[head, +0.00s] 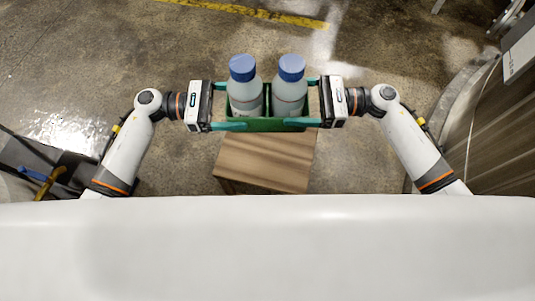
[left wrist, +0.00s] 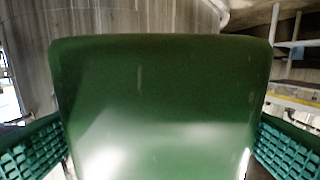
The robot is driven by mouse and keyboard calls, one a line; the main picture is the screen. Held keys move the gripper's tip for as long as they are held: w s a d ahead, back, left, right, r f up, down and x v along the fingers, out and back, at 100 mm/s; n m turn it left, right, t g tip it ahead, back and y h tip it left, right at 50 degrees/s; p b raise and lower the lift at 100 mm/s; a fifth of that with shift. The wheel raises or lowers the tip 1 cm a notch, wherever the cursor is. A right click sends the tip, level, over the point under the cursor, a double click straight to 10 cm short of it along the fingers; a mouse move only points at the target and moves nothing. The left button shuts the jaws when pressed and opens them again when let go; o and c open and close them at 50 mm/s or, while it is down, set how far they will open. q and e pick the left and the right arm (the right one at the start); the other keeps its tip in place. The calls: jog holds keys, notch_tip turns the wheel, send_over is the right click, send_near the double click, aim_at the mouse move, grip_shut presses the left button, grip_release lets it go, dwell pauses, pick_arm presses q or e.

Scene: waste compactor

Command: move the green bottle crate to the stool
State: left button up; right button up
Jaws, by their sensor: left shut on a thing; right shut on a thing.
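The green bottle crate (head: 265,125) is held between my two grippers in the head view, with two white bottles with blue caps (head: 243,90) (head: 290,88) standing in it. My left gripper (head: 222,106) is shut on the crate's left end, and my right gripper (head: 310,105) is shut on its right end. In the left wrist view the crate's green end wall (left wrist: 160,105) fills the middle, between my teal fingers. The wooden stool (head: 265,162) shows below and nearer than the crate. The crate hides the stool's far part; I cannot tell the gap between them.
A large round ribbed container (head: 500,130) stands at the right. A dark bin (head: 50,170) with blue and yellow items is at the lower left. The concrete floor (head: 120,60) is open beyond the crate, with a yellow line (head: 250,12) across it.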

pick_arm(q)
notch_tip(320, 180, down, 14)
jog(key=b, duration=1.2)
jog(key=shift+s, duration=0.1)
pick_arm(e)
notch_tip(320, 180, down, 14)
jog(key=shift+w, duration=0.25)
pick_arm(q)
jog(key=shift+f+b, duration=0.15)
jog(key=shift+b, duration=0.25)
pick_arm(e)
jog(key=shift+d, duration=0.1)
pick_arm(q)
jog(key=shift+f+b, duration=2.35)
pick_arm(e)
jog(key=shift+f, duration=2.35)
pick_arm(q)
jog(key=o, duration=0.8)
pick_arm(e)
jog(key=o, duration=0.8)
pick_arm(q)
jog(key=shift+o, duration=0.6)
jog(key=shift+r, duration=0.1)
pick_arm(e)
jog(key=shift+o, duration=0.6)
jog(key=shift+s, duration=0.15)
